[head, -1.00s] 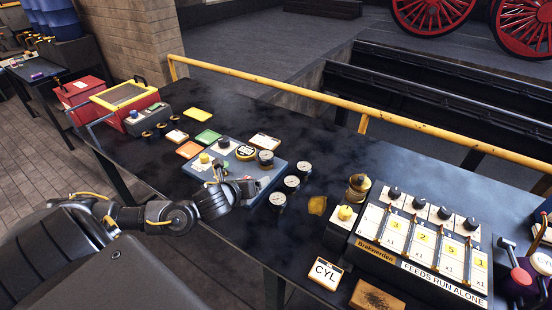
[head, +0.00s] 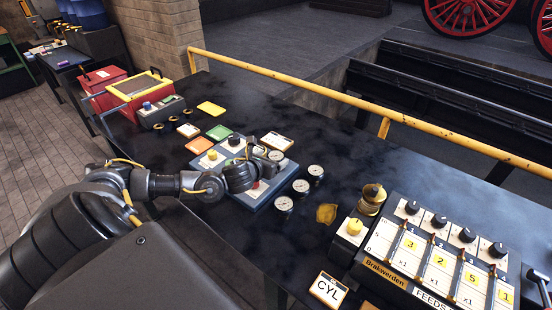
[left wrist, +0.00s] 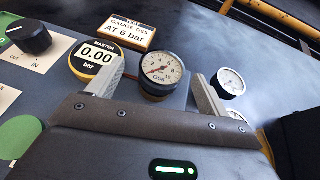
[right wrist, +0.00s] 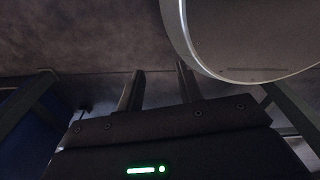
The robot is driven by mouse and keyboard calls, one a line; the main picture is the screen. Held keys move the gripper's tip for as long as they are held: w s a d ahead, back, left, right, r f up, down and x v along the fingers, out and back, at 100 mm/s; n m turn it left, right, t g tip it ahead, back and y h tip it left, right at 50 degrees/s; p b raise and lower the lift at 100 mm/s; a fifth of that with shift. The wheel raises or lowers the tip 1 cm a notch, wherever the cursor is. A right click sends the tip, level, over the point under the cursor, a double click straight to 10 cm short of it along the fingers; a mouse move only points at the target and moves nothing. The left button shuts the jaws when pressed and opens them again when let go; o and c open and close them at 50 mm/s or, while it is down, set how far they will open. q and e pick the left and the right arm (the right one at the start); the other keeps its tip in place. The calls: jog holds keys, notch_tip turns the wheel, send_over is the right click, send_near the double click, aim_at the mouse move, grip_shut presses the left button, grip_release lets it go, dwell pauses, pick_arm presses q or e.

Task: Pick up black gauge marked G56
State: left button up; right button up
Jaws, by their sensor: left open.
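The black-rimmed gauge marked G56 (left wrist: 160,70) has a white dial and sits on the blue test panel (head: 258,203). In the left wrist view it shows between and beyond the two fingers of my left gripper (left wrist: 157,84), which is open and empty. In the head view the gauge (head: 276,156) shows just past the left gripper (head: 262,158), which hides part of the panel. My right gripper (right wrist: 160,70) has its fingers apart with nothing between them, away from the gauge.
A master display (left wrist: 97,57) reading 0.00 bar stands left of the gauge, with a label card (left wrist: 128,32) behind. Another gauge (left wrist: 231,82) lies to the right. Several gauges (head: 301,186) lie right of the panel. A yellow rail (head: 340,98) runs along the far edge.

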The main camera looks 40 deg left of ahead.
aim_at(276, 155)
pick_arm(q)
jog(key=shift+w+r, duration=0.1)
jog(key=shift+w, duration=0.05)
jog(key=p+x, duration=0.2)
jog(key=x, duration=0.1)
jog(key=shift+w, duration=0.45)
jog(key=shift+w+f, duration=0.35)
jog(key=shift+w, duration=0.15)
jog(key=shift+a, duration=0.1)
pick_arm(e)
jog(key=shift+s+r, duration=0.95)
jog(key=shift+r, duration=0.25)
jog(key=shift+w, duration=0.15)
pick_arm(q)
jog(key=shift+c, duration=1.3)
jog(key=c, duration=0.9)
pick_arm(e)
jog(key=shift+w+a, duration=0.1)
jog(key=shift+w, duration=0.1)
